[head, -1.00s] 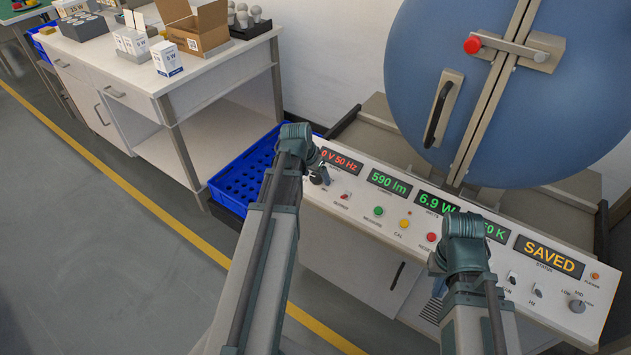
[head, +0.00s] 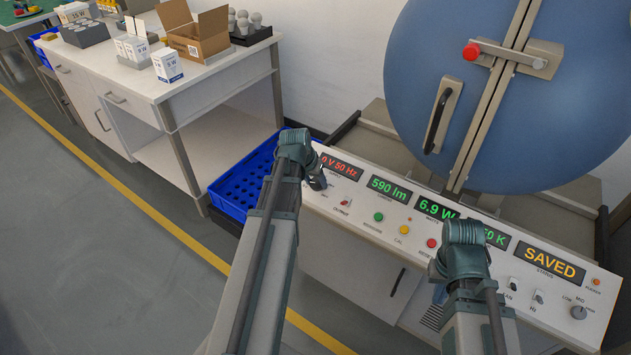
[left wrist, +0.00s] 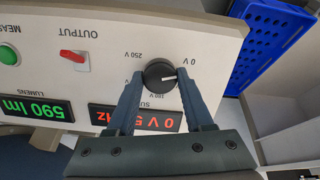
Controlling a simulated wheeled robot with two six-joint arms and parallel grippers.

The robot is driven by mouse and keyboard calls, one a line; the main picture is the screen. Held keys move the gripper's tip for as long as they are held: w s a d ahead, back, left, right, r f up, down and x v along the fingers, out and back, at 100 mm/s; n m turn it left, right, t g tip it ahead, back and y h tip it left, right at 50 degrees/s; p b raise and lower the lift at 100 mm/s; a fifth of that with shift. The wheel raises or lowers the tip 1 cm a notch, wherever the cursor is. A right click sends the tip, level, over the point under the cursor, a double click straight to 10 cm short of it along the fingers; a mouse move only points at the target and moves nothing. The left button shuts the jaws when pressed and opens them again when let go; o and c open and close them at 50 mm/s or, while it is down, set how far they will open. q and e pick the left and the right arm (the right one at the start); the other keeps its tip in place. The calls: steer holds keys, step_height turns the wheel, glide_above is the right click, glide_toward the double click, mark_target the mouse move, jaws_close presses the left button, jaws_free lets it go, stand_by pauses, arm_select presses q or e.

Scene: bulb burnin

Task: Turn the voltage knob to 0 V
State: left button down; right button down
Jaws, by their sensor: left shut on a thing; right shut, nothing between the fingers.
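The voltage knob (left wrist: 160,74) is round and black with a white pointer line, on the sloped white control panel. In the left wrist view, upside down, its pointer points right, near the "0 V" mark. My left gripper (left wrist: 161,78) is shut on the knob, one finger on each side. In the head view my left gripper (head: 316,180) hides most of the knob. The red display (left wrist: 137,118) shows "0 V" and part of "50 Hz"; a finger and my arm may hide other digits. My right gripper (head: 437,276) is shut and empty, over the panel's front.
A red output switch (left wrist: 73,56) sits beside the knob, with green (head: 378,216), yellow and red buttons farther right. A blue crate (head: 232,203) stands left of the panel. A large blue sphere (head: 420,70) rises behind. A bench (head: 150,85) with boxes and bulbs stands at upper left.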

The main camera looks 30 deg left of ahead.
arm_select(q)
steer(key=shift+n, duration=1.3)
steer(key=shift+c, duration=1.4)
jaws_free()
steer(key=shift+r, duration=0.15)
steer(key=p+v, duration=1.2)
steer(key=v, duration=0.1)
steer(key=shift+s+a+r+p, duration=0.2)
steer(key=shift+r+p, duration=0.05)
steer(key=shift+p, duration=0.1)
